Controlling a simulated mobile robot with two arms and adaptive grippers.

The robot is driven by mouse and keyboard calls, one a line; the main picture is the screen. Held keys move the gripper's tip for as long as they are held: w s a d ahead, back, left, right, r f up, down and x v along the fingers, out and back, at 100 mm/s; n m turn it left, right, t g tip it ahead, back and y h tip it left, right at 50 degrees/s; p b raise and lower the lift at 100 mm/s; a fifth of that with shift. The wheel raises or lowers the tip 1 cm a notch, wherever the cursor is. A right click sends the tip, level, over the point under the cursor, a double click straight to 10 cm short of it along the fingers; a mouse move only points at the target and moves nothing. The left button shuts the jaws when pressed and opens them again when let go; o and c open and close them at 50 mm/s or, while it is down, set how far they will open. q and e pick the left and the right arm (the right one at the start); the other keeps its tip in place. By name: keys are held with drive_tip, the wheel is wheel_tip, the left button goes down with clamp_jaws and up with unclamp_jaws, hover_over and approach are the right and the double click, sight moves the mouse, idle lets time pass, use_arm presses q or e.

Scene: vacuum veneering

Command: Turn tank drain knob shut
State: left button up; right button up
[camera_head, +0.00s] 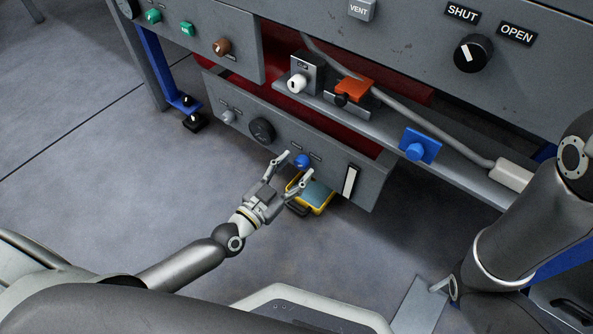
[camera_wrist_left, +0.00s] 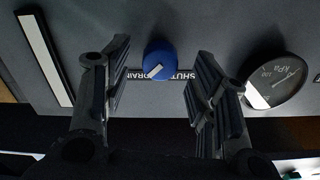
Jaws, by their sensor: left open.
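The blue drain knob (camera_head: 302,160) sits on the lower grey panel of the tank in the head view. In the left wrist view the knob (camera_wrist_left: 160,58) is round with a white pointer mark that slants toward the lower left. I see no clear contact. My right arm shows at the right, but its gripper is not in view.
A pressure gauge (camera_wrist_left: 278,80) and a white strip (camera_wrist_left: 45,58) flank the knob in the wrist view. A yellow-edged device (camera_head: 318,196) lies below the panel. A shelf above carries an orange clamp (camera_head: 354,88) and a blue fitting (camera_head: 420,146). A black knob (camera_head: 473,53) is at the upper right.

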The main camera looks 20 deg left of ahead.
use_arm(q)
drive_tip(key=shift+x, duration=0.75)
drive_tip(key=c, duration=1)
